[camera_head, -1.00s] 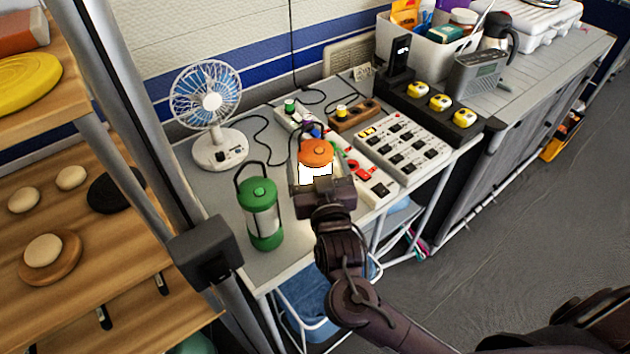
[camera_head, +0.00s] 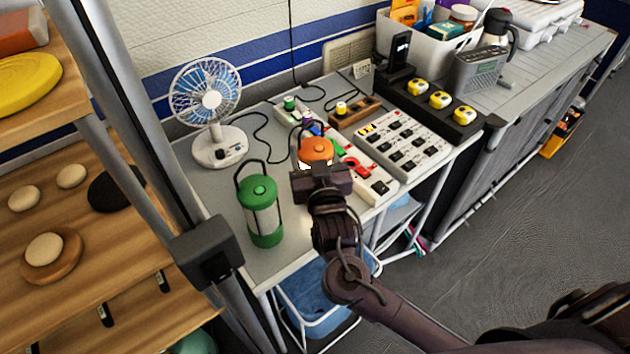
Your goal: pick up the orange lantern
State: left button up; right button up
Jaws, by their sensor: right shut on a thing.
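The orange lantern (camera_head: 316,149) has an orange cap and a dark handle. It stands or hangs over the grey table, to the right of the green lantern; I cannot tell whether its base touches the table. My right gripper (camera_head: 318,172) is shut on the orange lantern from the front. The gripper and wrist hide most of the lantern's lower body. My left gripper is not in view.
A green lantern (camera_head: 261,211) stands close on the left. A fan (camera_head: 207,100) is behind it. Power strips (camera_head: 405,148) and a charger with yellow items (camera_head: 428,112) are on the right. A dark post (camera_head: 150,140) and wooden shelves (camera_head: 70,210) stand at left.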

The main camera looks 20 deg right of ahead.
jog(key=shift+r, duration=0.1)
jog(key=shift+c, duration=1)
notch_tip(320, 180, up, 20)
jog(key=p, duration=0.2)
